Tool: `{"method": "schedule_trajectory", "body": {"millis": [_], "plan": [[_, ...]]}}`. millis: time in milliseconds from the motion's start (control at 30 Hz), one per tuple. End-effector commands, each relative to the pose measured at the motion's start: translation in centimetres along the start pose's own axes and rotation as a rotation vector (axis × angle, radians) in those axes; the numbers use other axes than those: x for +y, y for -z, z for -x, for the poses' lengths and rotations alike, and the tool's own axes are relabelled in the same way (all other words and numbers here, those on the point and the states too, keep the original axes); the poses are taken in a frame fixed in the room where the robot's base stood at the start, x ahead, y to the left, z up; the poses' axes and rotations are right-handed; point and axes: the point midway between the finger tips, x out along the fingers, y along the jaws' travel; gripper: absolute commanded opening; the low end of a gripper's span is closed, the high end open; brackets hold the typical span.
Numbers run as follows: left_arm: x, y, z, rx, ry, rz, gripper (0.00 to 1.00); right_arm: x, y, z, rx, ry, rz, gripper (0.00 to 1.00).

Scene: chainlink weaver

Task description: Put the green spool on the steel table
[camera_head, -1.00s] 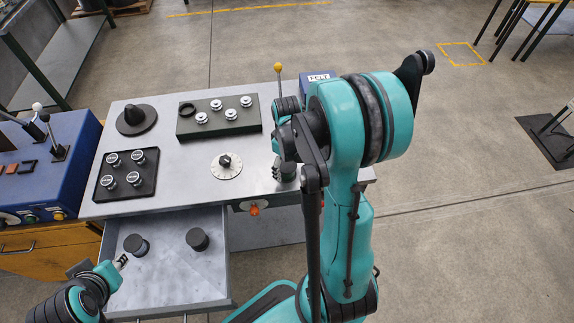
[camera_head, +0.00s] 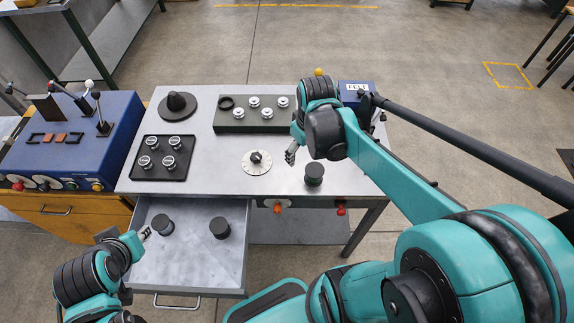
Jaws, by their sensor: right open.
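The steel table (camera_head: 215,182) stands in the middle with its drawer (camera_head: 190,275) pulled out at the front. A small dark spool (camera_head: 314,173) stands upright on the table top, right of the white dial. Two similar dark spools, a left one (camera_head: 162,224) and a right one (camera_head: 220,227), stand in the drawer. All look nearly black, so I cannot tell which is green. My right gripper (camera_head: 291,153) is open and empty above the table, up and left of the table spool, apart from it. My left gripper (camera_head: 145,233) is beside the left drawer spool; its jaws are too small to read.
A blue lever console (camera_head: 73,145) stands at left.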

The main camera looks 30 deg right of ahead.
Motion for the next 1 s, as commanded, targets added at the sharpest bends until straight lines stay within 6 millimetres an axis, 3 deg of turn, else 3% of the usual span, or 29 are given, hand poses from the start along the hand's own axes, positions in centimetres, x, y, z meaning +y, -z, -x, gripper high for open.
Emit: {"method": "schedule_trajectory", "body": {"millis": [33, 200, 400, 867, 1000], "plan": [[0.0, 0.0, 0.0, 0.000, 0.000, 0.000, 0.30, -2.0, -0.3, 1.0, 0.053, -0.016, -0.016, 0.75], [0.0, 0.0, 0.0, 0.000, 0.000, 0.000, 0.30, -6.9, -0.9, 3.3, 0.247, -0.037, -0.107, 0.75], [0.0, 0.0, 0.0, 0.000, 0.000, 0.000, 0.30, -10.4, -1.8, 4.4, 0.404, -0.010, -0.186, 0.75], [0.0, -0.1, -0.1, 0.000, 0.000, 0.000, 0.30, -11.3, -1.9, 4.5, 0.452, 0.005, -0.214, 0.75], [0.0, -0.9, -1.3, 0.000, 0.000, 0.000, 0.30, -11.4, -2.2, 3.1, 0.451, 0.005, -0.213, 0.75]]}}
